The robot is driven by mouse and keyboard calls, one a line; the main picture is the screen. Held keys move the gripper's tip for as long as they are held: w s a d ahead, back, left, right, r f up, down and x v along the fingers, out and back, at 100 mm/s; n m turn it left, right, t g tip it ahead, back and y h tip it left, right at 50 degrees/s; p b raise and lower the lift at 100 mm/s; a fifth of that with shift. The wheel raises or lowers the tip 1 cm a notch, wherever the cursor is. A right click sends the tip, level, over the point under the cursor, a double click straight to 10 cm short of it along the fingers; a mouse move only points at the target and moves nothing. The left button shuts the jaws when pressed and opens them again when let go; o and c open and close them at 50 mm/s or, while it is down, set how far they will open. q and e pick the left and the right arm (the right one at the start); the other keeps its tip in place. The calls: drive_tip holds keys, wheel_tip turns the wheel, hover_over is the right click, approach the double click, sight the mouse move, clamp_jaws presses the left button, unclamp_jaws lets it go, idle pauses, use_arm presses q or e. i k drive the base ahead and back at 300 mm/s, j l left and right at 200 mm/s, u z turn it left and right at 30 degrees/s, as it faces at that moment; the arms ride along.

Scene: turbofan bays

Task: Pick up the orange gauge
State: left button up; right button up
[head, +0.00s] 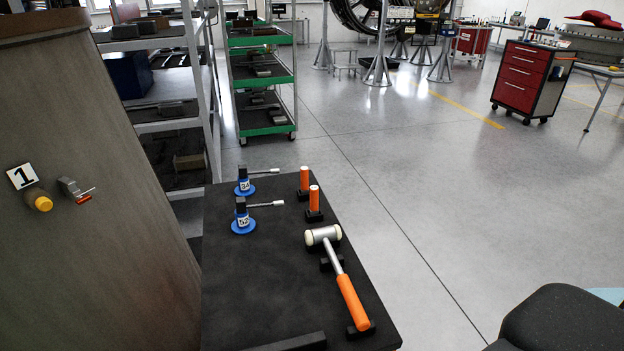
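Two orange cylinders stand upright in black blocks on a dark tabletop (270,290). The farther orange cylinder (304,178) is at the back right of the top, and the nearer orange cylinder (314,199) is just in front of it. I cannot tell which is the orange gauge. A mallet (352,300) with a pale head and orange handle rests on black supports in front of them. Neither of my grippers is in view.
Two blue-based tools (243,222) with metal rods stand left of the orange cylinders. A tall brown panel (100,240) marked "1" rises at the left. Shelving and a green cart (262,95) stand behind. A dark rounded shape (560,318) fills the lower right. Open floor lies right.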

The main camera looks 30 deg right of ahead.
sight(304, 173)
drive_tip(key=l+u, duration=0.1)
drive_tip(key=l, duration=0.35)
drive_tip(key=k+l+u, duration=0.1)
drive_tip(key=l, duration=0.35)
drive_tip(key=k+l, duration=0.1)
drive_tip(key=l, duration=0.4)
drive_tip(key=k+l+u, duration=0.15)
drive_tip(key=l, duration=0.3)
drive_tip(key=l+u, duration=0.2)
drive_tip(key=l, duration=0.7)
drive_tip(key=i+l+u, duration=0.1)
drive_tip(key=l, duration=0.35)
drive_tip(key=i+l+u, duration=0.15)
drive_tip(key=l, duration=0.3)
drive_tip(key=i+l, duration=0.25)
drive_tip(key=l, duration=0.15)
drive_tip(key=i+l+u, duration=0.1)
drive_tip(key=i+l, duration=0.15)
drive_tip(key=l, duration=0.15)
